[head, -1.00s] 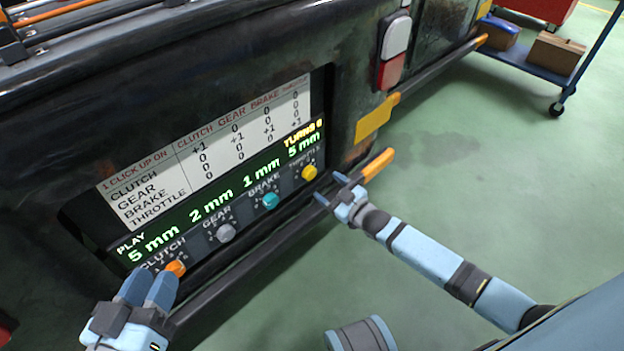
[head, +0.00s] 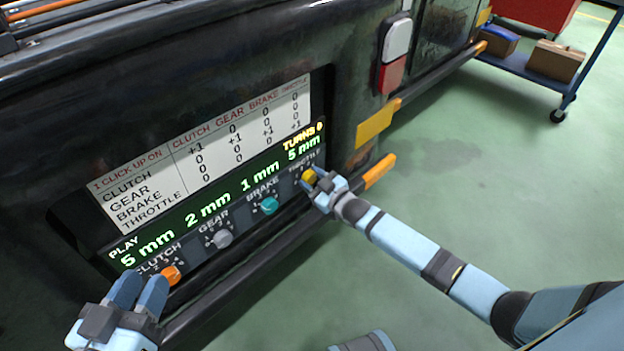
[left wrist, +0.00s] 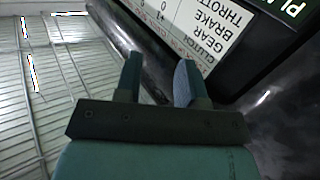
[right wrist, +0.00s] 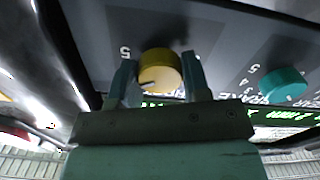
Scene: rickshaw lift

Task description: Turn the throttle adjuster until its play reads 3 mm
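The yellow throttle adjuster (head: 309,176) is the rightmost knob on the panel. The green display (head: 210,208) above the knobs reads clutch 5 mm, gear 2 mm, brake 1 mm, throttle 5 mm. My right gripper (head: 313,187) is at the throttle adjuster. In the right wrist view the yellow knob (right wrist: 160,70) sits between my right fingers (right wrist: 158,80), one on each side; whether both touch it I cannot tell. My left gripper (head: 140,288) is empty, its fingers apart, beside the orange clutch knob (head: 170,276); in the left wrist view nothing is between its fingers (left wrist: 158,75).
A grey gear knob (head: 222,239) and a teal brake knob (head: 268,206) lie between. The white chart (head: 200,150) lists +1 for each adjuster on its own column. A dark bar (head: 250,262) runs below the panel.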

